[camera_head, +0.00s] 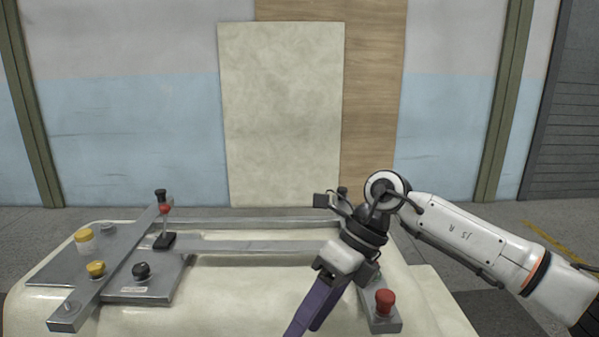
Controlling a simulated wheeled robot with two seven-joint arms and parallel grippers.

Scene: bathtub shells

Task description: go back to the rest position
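My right arm comes in from the right. Its wrist hangs over the front right part of the fixture, and my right gripper (312,312) points down and to the left. Two long purple pieces that look like its fingers run down toward the bottom edge of the picture. They overlap from this angle, so I cannot tell whether they are apart or closed, and I see no separate thing between them. My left arm and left gripper are not in view.
A cream tub shell (240,300) carries a grey metal frame (255,246) below the arm. Panels (280,110) lean behind.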

